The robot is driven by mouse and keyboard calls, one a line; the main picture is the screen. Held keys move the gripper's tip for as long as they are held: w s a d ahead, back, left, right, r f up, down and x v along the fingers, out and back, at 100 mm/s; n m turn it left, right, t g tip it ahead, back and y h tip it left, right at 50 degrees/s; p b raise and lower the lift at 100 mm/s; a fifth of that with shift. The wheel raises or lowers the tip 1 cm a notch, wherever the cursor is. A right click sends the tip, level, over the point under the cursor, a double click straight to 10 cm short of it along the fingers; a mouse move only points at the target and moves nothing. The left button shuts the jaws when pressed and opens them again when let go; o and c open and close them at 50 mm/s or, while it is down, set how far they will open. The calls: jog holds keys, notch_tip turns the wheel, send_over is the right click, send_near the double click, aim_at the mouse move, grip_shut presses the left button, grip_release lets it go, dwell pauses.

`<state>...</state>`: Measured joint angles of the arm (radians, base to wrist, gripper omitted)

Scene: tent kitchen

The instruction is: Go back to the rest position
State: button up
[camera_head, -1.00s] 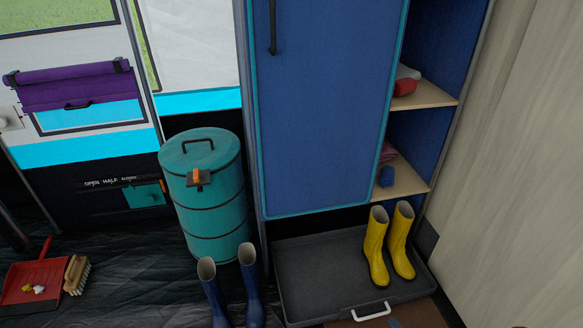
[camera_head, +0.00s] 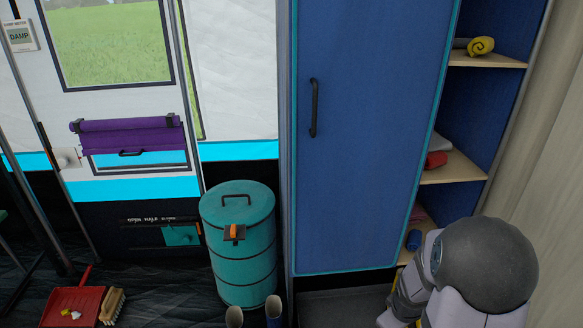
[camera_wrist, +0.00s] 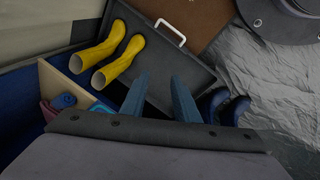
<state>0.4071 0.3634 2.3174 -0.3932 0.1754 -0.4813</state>
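My gripper (camera_wrist: 161,82) shows in the wrist view as two blue-grey fingers spread apart, with nothing seen between them. It is open above the dark boot tray (camera_wrist: 189,64), with no visible contact. In the head view, part of my arm (camera_head: 470,270) fills the lower right in front of the cabinet's shelves; my gripper itself is not seen there.
Blue boots (camera_wrist: 236,110) are at right. The blue cabinet door (camera_head: 365,140) is shut. A teal barrel (camera_head: 238,250) and red dustpan (camera_head: 75,305) stand left.

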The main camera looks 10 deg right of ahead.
jog(key=s+a+r+m+g+y+p, duration=0.1)
jog(key=s+a+r+m+g+p, duration=0.15)
jog(key=s+a+r, duration=0.45)
jog(key=s+a+r+m+g+y+p, duration=0.1)
jog(key=s+a+r+m+p, duration=0.15)
jog(key=s+a+r, duration=0.55)
notch_tip(320, 180, up, 34)
jog(key=w+a+p, duration=0.1)
jog(key=w+p, duration=0.2)
jog(key=p, duration=3.3)
jog(key=shift+a+r, duration=0.15)
jog(key=shift+a, duration=0.1)
jog(key=shift+o, duration=0.2)
jog(key=shift+t, duration=0.25)
